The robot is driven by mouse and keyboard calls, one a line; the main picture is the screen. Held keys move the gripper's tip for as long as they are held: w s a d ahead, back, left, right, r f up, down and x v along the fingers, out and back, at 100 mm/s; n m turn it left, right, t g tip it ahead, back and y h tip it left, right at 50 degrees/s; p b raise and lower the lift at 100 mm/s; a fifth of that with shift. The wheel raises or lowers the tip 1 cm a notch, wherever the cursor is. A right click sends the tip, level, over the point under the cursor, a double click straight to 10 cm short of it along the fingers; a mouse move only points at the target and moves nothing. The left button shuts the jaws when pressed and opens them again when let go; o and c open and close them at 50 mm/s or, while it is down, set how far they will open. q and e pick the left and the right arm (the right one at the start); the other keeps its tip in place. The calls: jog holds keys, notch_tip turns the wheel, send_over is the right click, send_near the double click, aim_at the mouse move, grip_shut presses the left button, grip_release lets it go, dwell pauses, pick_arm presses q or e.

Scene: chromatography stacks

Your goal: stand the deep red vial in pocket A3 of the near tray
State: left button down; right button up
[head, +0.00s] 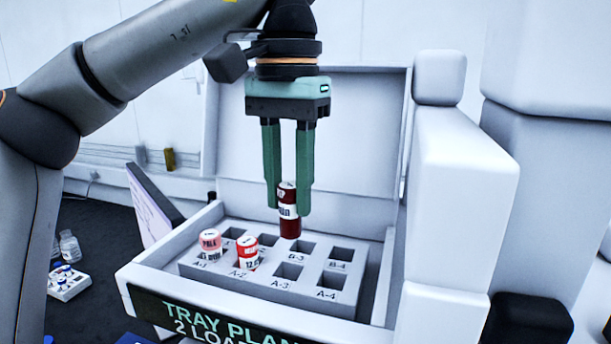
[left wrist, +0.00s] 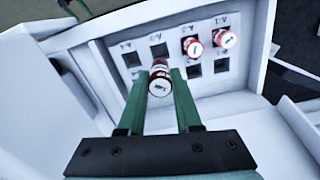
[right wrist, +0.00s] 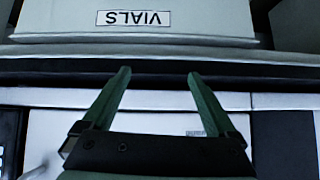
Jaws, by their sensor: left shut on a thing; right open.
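The deep red vial (head: 289,225) with a white label band is upright between the fingers of my left gripper (head: 289,203), which is shut on it. Its lower end hangs above the near tray (head: 311,285), apart from it. In the left wrist view the vial (left wrist: 160,82) shows end-on, just below pocket A-3 (left wrist: 158,50), which is empty. In the head view pocket A-3 (head: 288,271) lies below and in front of the vial. My right gripper (right wrist: 157,76) is open and empty.
The tray sits in a white case (head: 140,277) with its lid (head: 350,140) raised behind. Pockets B-3 (head: 301,248), B-4 (head: 336,252) and A-4 (head: 328,280) are empty. A box labelled VIALS (right wrist: 70,22) shows in the right wrist view. Small bottles (head: 69,246) stand far left.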

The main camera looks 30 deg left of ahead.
aim_at(287, 239)
pick_arm(q)
jog(key=shift+s+f, duration=0.35)
jog(key=shift+f, duration=0.55)
jog(key=shift+w+f, duration=0.1)
jog(key=shift+f, duration=1)
pick_arm(e)
jog(key=shift+s+f, duration=0.1)
jog(key=shift+s, duration=0.4)
pick_arm(q)
jog(key=shift+f, duration=0.1)
pick_arm(e)
jog(key=shift+w, duration=0.1)
pick_arm(q)
jog(key=shift+f+b, duration=0.85)
jog(key=shift+f, duration=0.3)
pick_arm(e)
jog(key=shift+f, duration=0.85)
pick_arm(q)
jog(key=shift+f, duration=0.15)
jog(key=shift+f, duration=0.55)
pick_arm(e)
jog(key=shift+f, duration=0.2)
